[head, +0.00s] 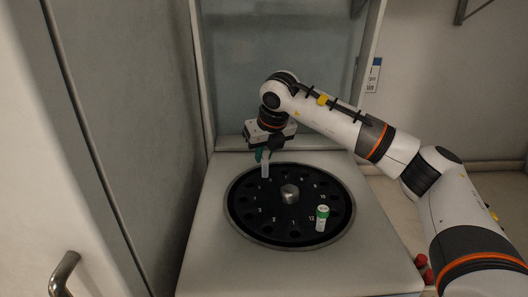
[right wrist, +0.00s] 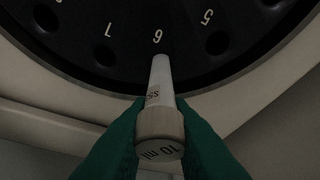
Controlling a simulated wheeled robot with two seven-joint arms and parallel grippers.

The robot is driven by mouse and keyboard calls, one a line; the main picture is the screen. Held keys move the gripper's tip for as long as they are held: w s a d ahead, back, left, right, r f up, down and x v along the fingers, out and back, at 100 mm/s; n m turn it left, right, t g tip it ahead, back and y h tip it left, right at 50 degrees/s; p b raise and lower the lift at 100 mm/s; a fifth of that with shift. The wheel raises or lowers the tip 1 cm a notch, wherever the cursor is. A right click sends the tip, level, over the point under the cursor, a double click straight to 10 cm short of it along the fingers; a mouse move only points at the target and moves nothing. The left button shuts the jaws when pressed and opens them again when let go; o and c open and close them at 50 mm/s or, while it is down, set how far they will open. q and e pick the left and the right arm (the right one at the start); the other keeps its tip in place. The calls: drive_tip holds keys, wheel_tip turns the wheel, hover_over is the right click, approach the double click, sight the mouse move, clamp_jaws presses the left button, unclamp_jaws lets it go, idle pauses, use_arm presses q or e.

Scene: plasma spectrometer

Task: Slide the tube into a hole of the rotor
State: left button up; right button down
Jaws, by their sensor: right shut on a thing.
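The rotor (head: 262,222) is a black disc with numbered holes and a metal knob in its middle, set in a white housing. My right gripper (head: 264,153) is over the rotor's far edge. It is shut on a pale tube (head: 265,168), which hangs below the fingers. In the right wrist view the green fingers (right wrist: 160,135) hold the tube (right wrist: 161,85) by its cap, marked "10 ml". The tube's lower end is at the number 6, hiding the spot beneath; I cannot tell whether it is inside a hole. My left gripper is not in view.
Another tube with a green cap (head: 322,217) stands in the rotor near the number 12. Red-capped items (head: 424,268) are at the right of the housing. A grey wall panel (head: 115,140) rises close on the left. The housing's front top (head: 290,272) is clear.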

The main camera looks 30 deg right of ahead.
drive_tip(key=shift+f, duration=0.15)
drive_tip(key=shift+f+b, duration=0.9)
drive_tip(key=shift+f, duration=0.1)
drive_tip(key=c, duration=1.3)
unclamp_jaws()
drive_tip(key=shift+o, duration=0.2)
drive_tip(key=b+v, duration=0.1)
drive_tip(key=v, duration=1.1)
drive_tip(key=shift+b, duration=0.35)
